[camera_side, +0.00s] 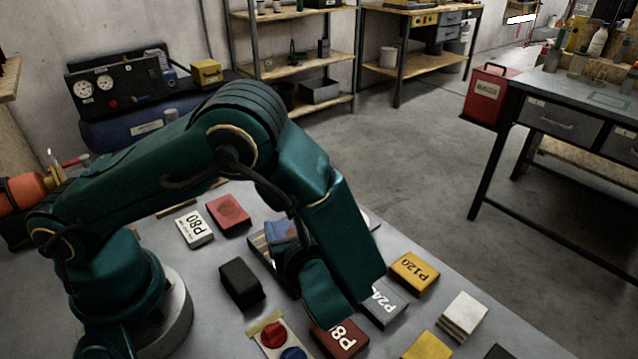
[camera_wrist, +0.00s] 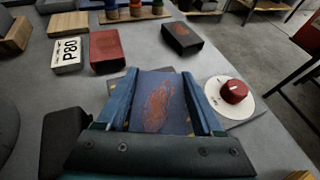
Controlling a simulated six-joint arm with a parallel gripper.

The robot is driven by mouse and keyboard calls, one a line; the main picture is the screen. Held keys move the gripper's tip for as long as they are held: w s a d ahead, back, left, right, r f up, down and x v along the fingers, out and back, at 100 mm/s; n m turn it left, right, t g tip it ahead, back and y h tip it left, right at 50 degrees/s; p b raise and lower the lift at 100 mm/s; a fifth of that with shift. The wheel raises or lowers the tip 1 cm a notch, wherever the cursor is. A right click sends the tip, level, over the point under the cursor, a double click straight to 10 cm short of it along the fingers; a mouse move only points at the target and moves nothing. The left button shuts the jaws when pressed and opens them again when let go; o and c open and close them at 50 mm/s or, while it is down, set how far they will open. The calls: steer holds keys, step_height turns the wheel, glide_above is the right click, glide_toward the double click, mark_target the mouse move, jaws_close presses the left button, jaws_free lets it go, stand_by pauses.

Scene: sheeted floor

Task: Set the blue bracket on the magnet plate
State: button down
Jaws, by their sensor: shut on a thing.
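The blue bracket, a flat blue piece with a rusty orange patch, shows between the jaws in the wrist view (camera_wrist: 160,98); in the side view part of it (camera_side: 281,231) shows behind my gripper. My gripper (camera_wrist: 158,76) is shut on it, one blue finger along each side. A grey plate with yellow-and-dark striped edging, likely the magnet plate (camera_side: 260,247), lies beneath the bracket. A white dial with a red knob (camera_wrist: 235,92) is to its right in the wrist view. My arm and the bracket hide much of the plate; I cannot tell whether bracket and plate touch.
A white P80 block (camera_side: 195,229), a red block (camera_side: 229,215) and a black block (camera_side: 242,283) lie close around. Yellow P120 (camera_side: 414,271) and grey P24 (camera_side: 385,302) blocks are to the right. A red-and-blue button box (camera_side: 277,338) sits in front.

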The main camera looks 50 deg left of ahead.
steer(key=shift+f, duration=0.15)
jaws_free()
steer(key=shift+r, duration=0.25)
steer(key=v, duration=1.1)
steer(key=shift+s+d, duration=0.15)
steer(key=shift+d, duration=0.2)
steer(key=s+a+r+n+h, duration=0.1)
steer(key=a+r+n+h, duration=0.1)
steer(key=n, duration=0.5)
steer(key=s+a+r+n+h, duration=0.2)
steer(key=a+r+n+h, duration=0.1)
steer(key=n+h, duration=0.3)
steer(key=s+a+r+n+h, duration=0.2)
steer(key=a+r+n+h, duration=0.1)
steer(key=n, duration=0.6)
steer(key=shift+s+r+n+h, duration=0.2)
steer(key=shift+r+n+h, duration=0.1)
steer(key=shift+r+h, duration=0.35)
